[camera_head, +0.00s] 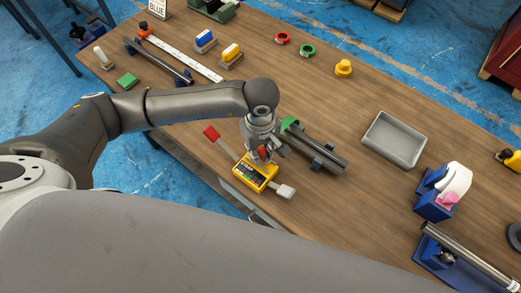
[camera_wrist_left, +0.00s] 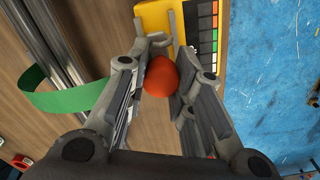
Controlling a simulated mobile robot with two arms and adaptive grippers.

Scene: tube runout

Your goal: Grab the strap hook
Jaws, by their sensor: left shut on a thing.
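My left gripper (camera_head: 264,153) points down over a yellow box-shaped device (camera_head: 246,173) near the table's front edge. In the left wrist view the gripper (camera_wrist_left: 168,62) is shut on a rounded orange-red piece (camera_wrist_left: 161,78), which sits between its fingers. The yellow device (camera_wrist_left: 155,17) shows just beyond the fingertips, with a row of coloured squares beside it. I cannot make out a separate strap hook. My right gripper is not in view.
The table between tube and tray is clear.

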